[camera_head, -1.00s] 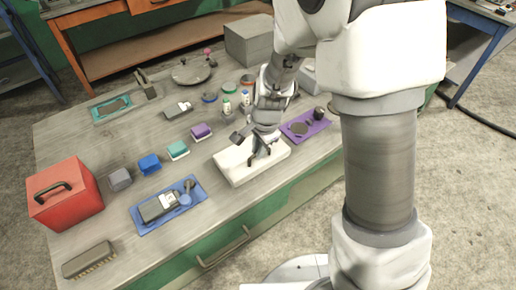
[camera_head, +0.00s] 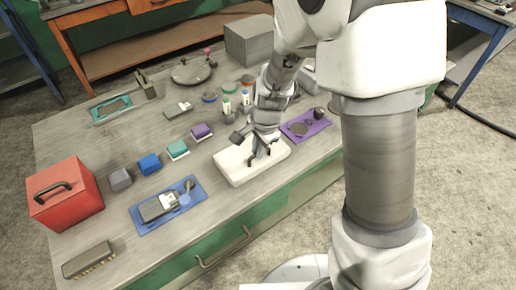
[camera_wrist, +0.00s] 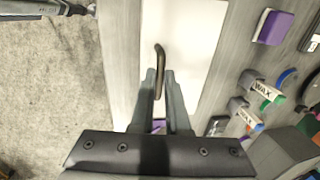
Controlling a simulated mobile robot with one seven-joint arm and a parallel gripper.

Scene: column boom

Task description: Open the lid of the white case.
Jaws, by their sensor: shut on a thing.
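The white case (camera_head: 235,169) lies on the workbench near its front edge, with its lid down. In the wrist view its white top (camera_wrist: 197,50) fills the upper middle, with a dark curved handle (camera_wrist: 158,55) standing on it. My gripper (camera_head: 262,150) points down over the case. In the wrist view my gripper (camera_wrist: 160,85) has its two fingers close together on the near end of the handle. The fingers and wrist hide part of the handle and case.
A blue tray (camera_head: 143,222) and a red box (camera_head: 68,205) stand to the left. A purple mat (camera_head: 318,128) lies just right of the case. Small blocks and bottles (camera_head: 227,105) stand behind it. The bench front with a drawer handle (camera_head: 222,252) is below.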

